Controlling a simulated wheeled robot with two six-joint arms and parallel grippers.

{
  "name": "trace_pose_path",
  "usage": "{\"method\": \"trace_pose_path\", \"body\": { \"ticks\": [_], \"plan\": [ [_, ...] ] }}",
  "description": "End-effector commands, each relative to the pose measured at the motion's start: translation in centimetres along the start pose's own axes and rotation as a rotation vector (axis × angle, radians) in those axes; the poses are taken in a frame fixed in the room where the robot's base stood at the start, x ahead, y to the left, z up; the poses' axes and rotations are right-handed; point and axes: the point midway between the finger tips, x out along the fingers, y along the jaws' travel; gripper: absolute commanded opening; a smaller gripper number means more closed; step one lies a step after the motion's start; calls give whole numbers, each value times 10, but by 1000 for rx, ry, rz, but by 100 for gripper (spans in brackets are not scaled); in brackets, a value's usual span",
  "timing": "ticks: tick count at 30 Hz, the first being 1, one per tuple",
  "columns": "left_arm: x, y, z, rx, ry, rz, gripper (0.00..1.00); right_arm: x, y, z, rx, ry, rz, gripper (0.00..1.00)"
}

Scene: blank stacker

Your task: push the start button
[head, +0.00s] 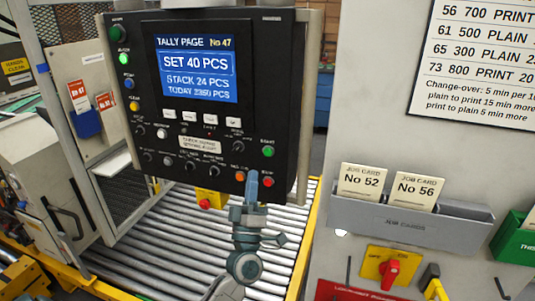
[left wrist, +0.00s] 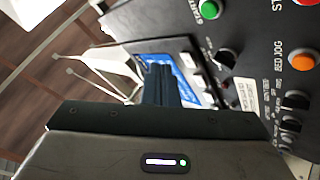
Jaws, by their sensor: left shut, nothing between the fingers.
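The dark control panel (head: 200,25) has a green button (head: 268,152) low on its right side. In the left wrist view the green button (left wrist: 209,9) is at the top, its label partly cut off and reading like "START". My left gripper (head: 253,178) is shut and empty, pointing up in front of the panel's lower right corner. In the head view its tip is below the green button, between the orange button (head: 240,176) and the red button (head: 268,182). In the left wrist view the closed fingers (left wrist: 158,72) overlap the screen. I see no contact with the green button.
The screen (head: 196,70) reads "SET 40 PCS". Another green button (head: 123,59) is at the panel's upper left. A roller conveyor (head: 170,225) runs below. A grey job card holder (head: 390,225) and a red switch on yellow (head: 390,268) are at the right.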

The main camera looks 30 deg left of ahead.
Motion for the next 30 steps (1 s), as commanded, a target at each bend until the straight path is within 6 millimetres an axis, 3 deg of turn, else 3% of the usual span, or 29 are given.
{"method": "trace_pose_path", "body": {
  "ticks": [18, 30],
  "plan": [
    [52, -38, 38, 0, 0, 1, 0, 20, -1, 2, 0, 0, 0, 36],
    [58, -42, 42, 0, -1, 0, 0, 20, 0, 2, -1, 0, 1, 36]
  ]
}}
